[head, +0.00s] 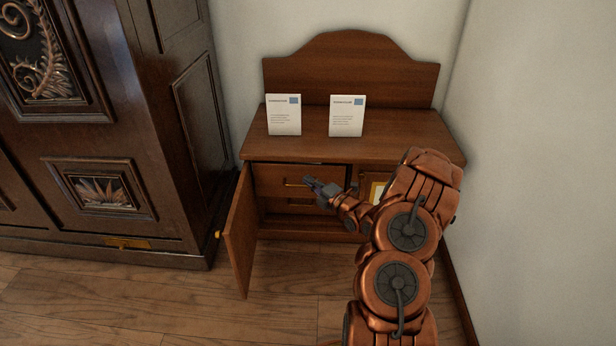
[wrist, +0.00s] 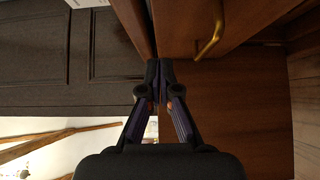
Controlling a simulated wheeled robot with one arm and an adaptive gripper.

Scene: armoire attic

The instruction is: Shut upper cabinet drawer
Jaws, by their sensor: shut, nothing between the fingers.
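The upper drawer (head: 270,178) is inside the left bay of a small brown wooden cabinet (head: 395,148). It has a brass bar handle (head: 293,184), which also shows in the wrist view (wrist: 211,32). I cannot tell how far the drawer front stands out. My gripper (head: 308,181) is shut and empty, just in front of the drawer near the right end of the handle. In the wrist view its fingertips (wrist: 159,64) are close to a wooden edge beside the drawer front; contact is unclear. The gripper hides part of the drawer's right side.
The cabinet's left door (head: 240,232) stands open towards the front. A lower drawer (head: 302,204) is below. Two white cards, one left (head: 284,115) and one right (head: 347,116), stand on the top. A dark armoire (head: 130,130) is at left, a wall (head: 540,160) at right.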

